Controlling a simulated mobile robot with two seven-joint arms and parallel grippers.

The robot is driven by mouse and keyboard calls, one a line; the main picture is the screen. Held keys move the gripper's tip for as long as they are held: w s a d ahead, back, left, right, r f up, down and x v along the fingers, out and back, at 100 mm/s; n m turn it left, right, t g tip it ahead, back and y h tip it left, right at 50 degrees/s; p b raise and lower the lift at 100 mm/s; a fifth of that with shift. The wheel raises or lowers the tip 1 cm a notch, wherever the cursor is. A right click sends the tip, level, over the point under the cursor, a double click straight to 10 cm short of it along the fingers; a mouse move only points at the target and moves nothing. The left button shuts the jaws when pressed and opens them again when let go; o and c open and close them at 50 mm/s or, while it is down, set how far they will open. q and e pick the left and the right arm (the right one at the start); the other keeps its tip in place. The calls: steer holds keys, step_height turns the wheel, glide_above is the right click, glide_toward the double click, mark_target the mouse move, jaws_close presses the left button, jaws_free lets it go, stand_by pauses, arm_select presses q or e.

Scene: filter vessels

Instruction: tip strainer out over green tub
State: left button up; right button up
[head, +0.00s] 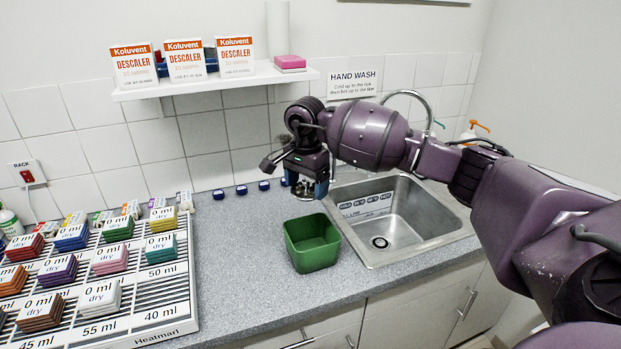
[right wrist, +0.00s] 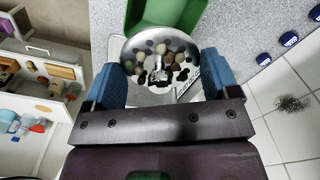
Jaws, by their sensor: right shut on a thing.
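The green tub (head: 312,256) stands on the grey counter, left of the sink. It also shows at the top of the right wrist view (right wrist: 165,12). My right gripper (head: 308,190) is above the tub's back edge, with its blue fingers shut on the strainer (head: 301,191). In the right wrist view, the round metal strainer (right wrist: 134,50) sits between the fingers of the gripper (right wrist: 160,82). Brown, pale and dark pebble-like bits show in it. Its exact tilt is hard to tell. My left gripper is not in view.
The steel sink (head: 420,215) with a curved tap (head: 420,98) is at the right. A rack (head: 130,318) with several coloured, labelled stacks fills the left. Blue caps (head: 241,190) line the wall. A shelf (head: 215,85) with descaler boxes hangs above. Counter in front of the rack's right side is clear.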

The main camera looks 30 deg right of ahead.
steer(key=shift+w+d+r+m, duration=0.1)
steer(key=shift+w+d+m, duration=0.1)
steer(key=shift+d+m, duration=0.25)
steer(key=shift+w+d+r+m, duration=0.1)
steer(key=shift+w+d+m, duration=0.05)
steer(key=shift+d+m, duration=0.3)
steer(key=shift+s+d+f+t+y, duration=0.2)
steer(key=shift+f+t+y, duration=0.2)
steer(key=shift+f+t, duration=0.15)
steer(key=shift+s+d+f+t+y, duration=0.1)
steer(key=shift+s+f+t+y, duration=0.05)
steer(key=shift+f+t+y, duration=0.35)
arm_select(q)
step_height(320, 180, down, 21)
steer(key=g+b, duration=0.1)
steer(key=b, duration=2.2)
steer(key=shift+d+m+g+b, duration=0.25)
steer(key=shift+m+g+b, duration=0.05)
steer(key=shift+b, duration=0.05)
arm_select(e)
step_height(320, 180, down, 6)
steer(key=s+t+y, duration=0.1)
steer(key=t+y, duration=0.8)
steer(key=t, duration=0.6)
steer(key=shift+s+d+f, duration=0.15)
steer(key=shift+s+d, duration=0.05)
steer(key=shift+d, duration=0.2)
